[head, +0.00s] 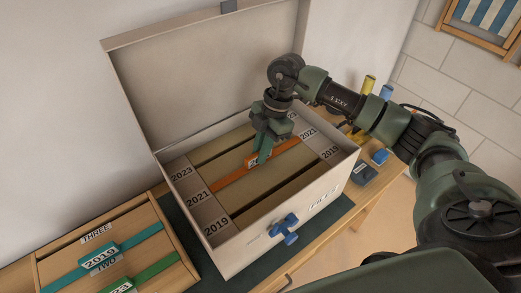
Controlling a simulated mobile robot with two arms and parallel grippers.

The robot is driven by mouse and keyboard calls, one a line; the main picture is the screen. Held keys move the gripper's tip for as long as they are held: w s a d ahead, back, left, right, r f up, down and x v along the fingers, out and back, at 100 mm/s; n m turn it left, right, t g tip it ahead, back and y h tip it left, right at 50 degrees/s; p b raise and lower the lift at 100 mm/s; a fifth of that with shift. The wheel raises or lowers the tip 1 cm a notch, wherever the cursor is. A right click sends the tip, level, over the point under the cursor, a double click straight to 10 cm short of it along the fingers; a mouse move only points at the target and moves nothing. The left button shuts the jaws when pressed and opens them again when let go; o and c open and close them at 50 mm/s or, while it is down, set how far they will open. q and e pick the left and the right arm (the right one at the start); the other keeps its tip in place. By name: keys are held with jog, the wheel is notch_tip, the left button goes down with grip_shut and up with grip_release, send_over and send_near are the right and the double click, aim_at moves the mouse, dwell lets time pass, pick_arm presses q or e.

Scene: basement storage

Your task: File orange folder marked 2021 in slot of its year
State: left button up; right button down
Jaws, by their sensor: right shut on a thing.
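The orange folder (230,179) is in the open file box (243,258), low in the middle slot, in line with the 2021 labels at both ends. Only its top edge and part of its tab show. My right gripper (261,160) reaches down from above and is shut on the folder near its tab, hiding part of the tab's number. The box has end labels 2023 (181,173), 2021 (198,198) and 2019 (216,226). The slots at 2023 and 2019 look dark and empty. My left gripper is not in view.
The box lid (200,65) stands open at the back by the wall. A wooden crate (175,218) with teal and green folders stands at left. A blue knob-like thing (285,229) is at the box front. Small blue and yellow items lie right of the box.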

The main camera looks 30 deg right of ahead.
jog(key=c, duration=1.4)
grip_release()
jog(key=shift+o, duration=0.2)
jog(key=shift+w+d+r, duration=0.1)
jog(key=shift+d+r, duration=0.05)
jog(key=shift+r, duration=0.25)
jog(key=b+v, duration=0.2)
jog(key=v, duration=0.4)
jog(key=shift+d+r, duration=0.1)
jog(key=shift+r, duration=0.3)
